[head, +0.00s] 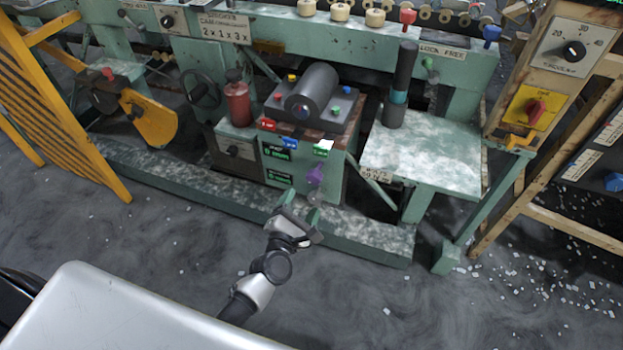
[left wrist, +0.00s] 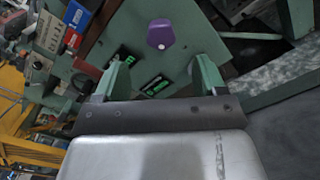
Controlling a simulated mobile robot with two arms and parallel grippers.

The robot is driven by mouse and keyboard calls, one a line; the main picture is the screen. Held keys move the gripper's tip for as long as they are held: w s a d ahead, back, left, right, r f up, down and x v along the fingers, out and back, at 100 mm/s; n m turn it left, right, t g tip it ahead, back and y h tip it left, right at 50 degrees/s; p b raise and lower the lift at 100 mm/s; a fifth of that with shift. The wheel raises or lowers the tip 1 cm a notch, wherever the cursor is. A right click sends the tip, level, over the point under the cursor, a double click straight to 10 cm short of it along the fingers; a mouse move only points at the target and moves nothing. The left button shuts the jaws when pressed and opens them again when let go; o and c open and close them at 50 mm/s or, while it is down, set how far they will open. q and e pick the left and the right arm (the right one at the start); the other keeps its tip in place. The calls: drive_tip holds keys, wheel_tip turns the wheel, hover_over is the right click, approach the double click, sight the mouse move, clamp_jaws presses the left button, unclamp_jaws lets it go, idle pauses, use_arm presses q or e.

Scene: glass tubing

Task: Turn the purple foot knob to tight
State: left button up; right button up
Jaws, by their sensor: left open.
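The purple foot knob (head: 316,174) sits low on the front face of the green machine pedestal in the head view. In the left wrist view the purple knob (left wrist: 160,34) is a rounded, many-sided shape with a small pale spot at its lower edge. My left gripper (head: 299,208) is open and empty, just below and in front of the knob. In the left wrist view its two green fingers (left wrist: 160,75) stand apart, with the knob beyond them and between their lines. The fingers do not touch the knob. My right gripper is not in view.
Green displays (head: 279,152) and small red, blue and white-green levers sit above the knob. A green base rail (head: 358,229) runs along the floor below. A pale-topped side table (head: 440,150) stands to the right. The grey floor in front is mostly clear.

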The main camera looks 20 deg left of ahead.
sight(312, 181)
use_arm(q)
drive_tip(key=w, duration=0.9)
drive_tip(key=shift+w+d+b, duration=0.15)
drive_tip(key=shift+w+b, duration=0.05)
drive_tip(key=shift+b, duration=0.2)
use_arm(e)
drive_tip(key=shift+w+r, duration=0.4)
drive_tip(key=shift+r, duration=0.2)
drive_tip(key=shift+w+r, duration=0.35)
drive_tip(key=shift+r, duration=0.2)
use_arm(q)
drive_tip(key=c, duration=0.9)
